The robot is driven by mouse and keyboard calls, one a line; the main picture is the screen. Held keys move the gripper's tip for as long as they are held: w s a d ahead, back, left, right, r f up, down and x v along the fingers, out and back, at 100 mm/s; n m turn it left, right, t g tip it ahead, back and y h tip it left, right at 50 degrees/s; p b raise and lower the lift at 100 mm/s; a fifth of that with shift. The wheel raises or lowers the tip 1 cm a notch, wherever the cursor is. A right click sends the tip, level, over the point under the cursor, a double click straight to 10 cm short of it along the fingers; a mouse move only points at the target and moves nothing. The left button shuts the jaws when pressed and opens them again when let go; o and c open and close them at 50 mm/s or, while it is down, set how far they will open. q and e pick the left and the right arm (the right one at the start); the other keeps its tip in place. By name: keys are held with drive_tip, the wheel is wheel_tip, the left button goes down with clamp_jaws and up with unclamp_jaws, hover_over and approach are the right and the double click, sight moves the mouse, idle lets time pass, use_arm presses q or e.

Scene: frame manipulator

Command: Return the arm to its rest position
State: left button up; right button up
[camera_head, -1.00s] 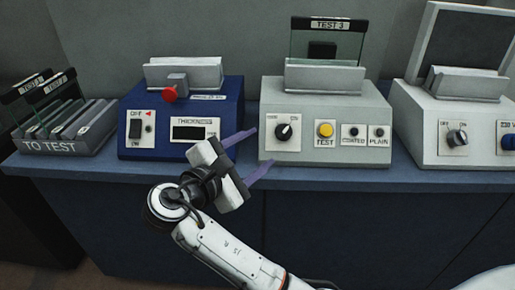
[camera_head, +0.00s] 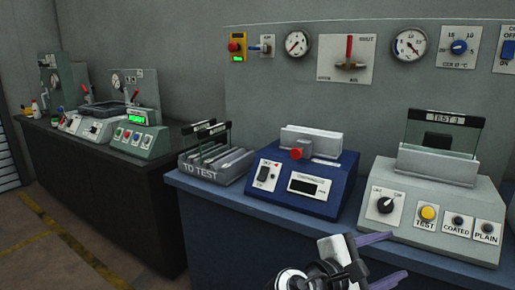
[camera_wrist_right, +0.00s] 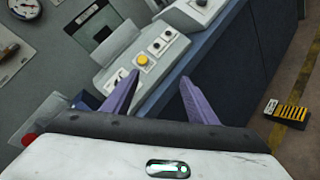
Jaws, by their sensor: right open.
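My right gripper (camera_head: 392,256) is at the bottom of the head view, in front of the blue bench (camera_head: 232,216). Its two purple fingers are spread with nothing between them. They also show apart and empty in the right wrist view (camera_wrist_right: 159,79), pointing toward the bench front and the grey tester. The grey tester (camera_head: 440,199) stands on the bench behind the gripper, with a glass plate labelled TEST 3 (camera_head: 437,134) upright in its slot. My left gripper is not in view.
A blue thickness device (camera_head: 325,203) and the TO TEST rack (camera_head: 207,169) with glass plates stand on the bench. A gauge panel (camera_head: 384,86) rises behind. A dark bench (camera_head: 109,186) with machines is at left, with open floor (camera_head: 50,235) before it.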

drive_tip(key=s+d+r+g+h, duration=0.1)
drive_tip(key=d+r+h, duration=0.25)
drive_tip(key=d, duration=0.85)
drive_tip(key=s+d+r+g+h, duration=0.1)
drive_tip(key=d+r+g+h, duration=0.3)
drive_tip(key=d, duration=0.8)
drive_tip(key=a+f+n+t+y, duration=0.15)
drive_tip(key=f+t+y, duration=0.3)
drive_tip(key=f, duration=0.85)
drive_tip(key=a+f+n+t+y, duration=0.1)
drive_tip(key=a+f+t+y, duration=0.35)
drive_tip(key=f, duration=0.95)
drive_tip(key=s+a+f+m+g+y, duration=0.25)
drive_tip(key=s+f+y, duration=0.4)
drive_tip(key=f, duration=0.35)
drive_tip(key=s+a+f+m+y, duration=0.3)
drive_tip(key=s+a+m+y, duration=0.1)
drive_tip(key=s+a, duration=0.25)
drive_tip(key=s+a+f+m+y, duration=0.4)
drive_tip(key=s+a, duration=0.2)
drive_tip(key=s, duration=0.1)
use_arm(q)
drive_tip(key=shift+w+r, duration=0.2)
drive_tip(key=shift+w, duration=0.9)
use_arm(e)
drive_tip(key=a+m, duration=0.4)
drive_tip(key=a, duration=0.8)
drive_tip(key=shift+w+r+y, duration=0.4)
drive_tip(key=shift+r, duration=0.05)
